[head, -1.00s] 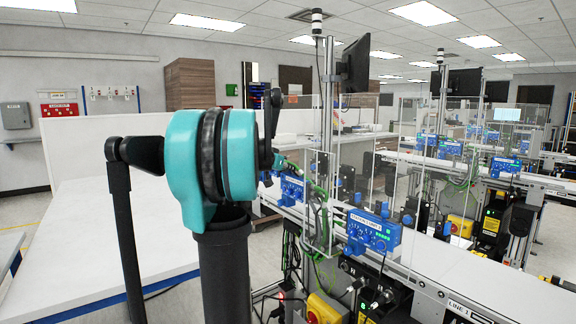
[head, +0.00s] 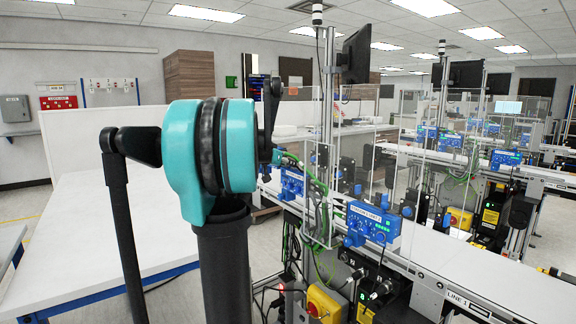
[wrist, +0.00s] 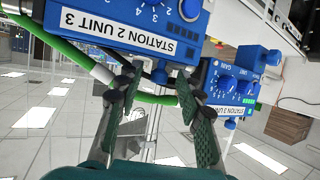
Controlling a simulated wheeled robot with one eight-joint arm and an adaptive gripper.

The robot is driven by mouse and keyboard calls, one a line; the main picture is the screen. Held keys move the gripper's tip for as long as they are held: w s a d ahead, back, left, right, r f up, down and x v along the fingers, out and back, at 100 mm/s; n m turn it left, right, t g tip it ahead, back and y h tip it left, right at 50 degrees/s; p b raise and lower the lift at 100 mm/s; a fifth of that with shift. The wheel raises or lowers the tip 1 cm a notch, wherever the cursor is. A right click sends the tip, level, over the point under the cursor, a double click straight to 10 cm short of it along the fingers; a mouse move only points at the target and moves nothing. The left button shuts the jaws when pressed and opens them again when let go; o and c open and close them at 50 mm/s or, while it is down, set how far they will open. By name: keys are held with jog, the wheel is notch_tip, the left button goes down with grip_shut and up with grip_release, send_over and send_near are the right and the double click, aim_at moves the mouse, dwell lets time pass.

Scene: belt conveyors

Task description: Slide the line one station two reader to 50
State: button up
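In the wrist view my gripper (wrist: 159,76) is open, with its two green-padded fingers apart just below a blue box (wrist: 190,48) labelled STATION 2 UNIT 3. A small dark blue knob (wrist: 159,72) on this box's edge shows between the fingertips. I cannot tell whether the fingers touch it. I cannot tell which part is the reader. In the head view, blue boxes (head: 372,224) line the line one conveyor (head: 440,258). My gripper is hidden there behind my arm.
Clear panels (head: 412,185) and a metal post (head: 328,110) stand close to the blue boxes. Green cables (head: 318,205) hang beside them; one green cable (wrist: 65,50) runs near my left finger. A white bench (head: 85,235) is on the left.

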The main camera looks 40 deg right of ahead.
jog(key=v, duration=1.1)
jog(key=shift+s+f, duration=0.1)
jog(key=shift+f, duration=0.1)
jog(key=a+f+n+t+y, duration=0.1)
jog(key=a+f+n+y, duration=0.25)
jog(key=a+f, duration=0.95)
jog(key=s+a+f+n+y, duration=0.3)
jog(key=s+a+f, duration=0.2)
jog(key=a+f, duration=0.4)
jog(key=s+a+f+n+y, duration=0.3)
jog(key=s+a+f+n, duration=0.1)
jog(key=a+f, duration=0.5)
jog(key=s+a+f+n+y, duration=0.3)
jog(key=s+a+f, duration=0.3)
jog(key=a+f, duration=0.3)
jog(key=a+n, duration=0.1)
jog(key=a, duration=0.1)
jog(key=shift+s+a+f, duration=0.2)
jog(key=shift+s+a, duration=0.2)
